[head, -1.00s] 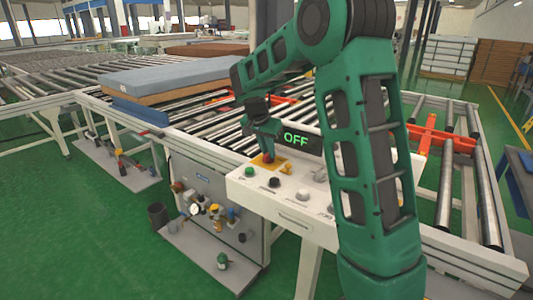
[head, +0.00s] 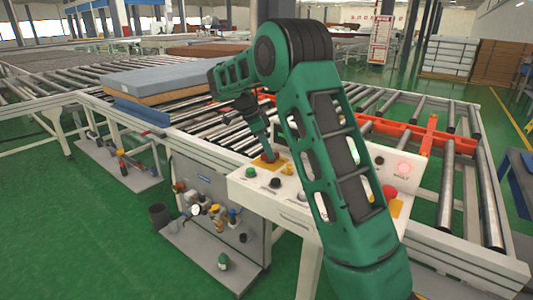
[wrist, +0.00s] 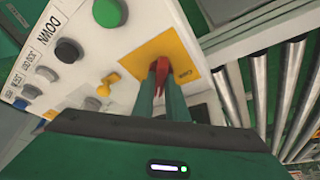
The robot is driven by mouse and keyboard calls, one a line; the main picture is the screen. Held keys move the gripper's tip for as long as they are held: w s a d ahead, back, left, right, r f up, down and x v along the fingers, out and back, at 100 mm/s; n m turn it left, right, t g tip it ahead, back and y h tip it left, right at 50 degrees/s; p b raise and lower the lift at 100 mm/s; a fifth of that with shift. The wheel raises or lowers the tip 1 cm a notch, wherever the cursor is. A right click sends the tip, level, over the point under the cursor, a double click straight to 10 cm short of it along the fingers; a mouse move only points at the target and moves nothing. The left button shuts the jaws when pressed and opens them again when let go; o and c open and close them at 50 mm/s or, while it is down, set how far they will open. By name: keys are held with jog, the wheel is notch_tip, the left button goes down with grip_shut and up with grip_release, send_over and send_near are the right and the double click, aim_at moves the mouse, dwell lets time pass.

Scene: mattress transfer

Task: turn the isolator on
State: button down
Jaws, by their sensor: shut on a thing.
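The isolator is a red handle (wrist: 161,72) on a yellow plate (wrist: 172,55), set in the white control panel. My gripper (wrist: 162,90) is shut on the red handle, with its green fingers on both sides of it. In the head view my gripper (head: 270,154) points down at the yellow plate (head: 262,164) at the panel's far left corner. The handle itself is mostly covered by the fingers there. The display that read OFF is hidden behind my arm.
A green button (head: 250,173) and a black button (head: 274,183) sit in front of the plate. A small yellow switch (wrist: 109,82) is close by. A red mushroom button (head: 389,192) and a lit FAULT lamp (head: 403,168) are at the panel's right. Rollers (head: 215,130) lie behind.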

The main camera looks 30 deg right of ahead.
jog(key=shift+w+a+r+m, duration=0.15)
jog(key=shift+w+m, duration=0.1)
jog(key=shift+m, duration=0.25)
jog(key=c, duration=1.8)
grip_release()
jog(key=shift+o, duration=0.2)
jog(key=shift+s, duration=0.1)
jog(key=v, duration=1)
jog(key=shift+w+r, duration=0.25)
jog(key=shift+r, duration=0.05)
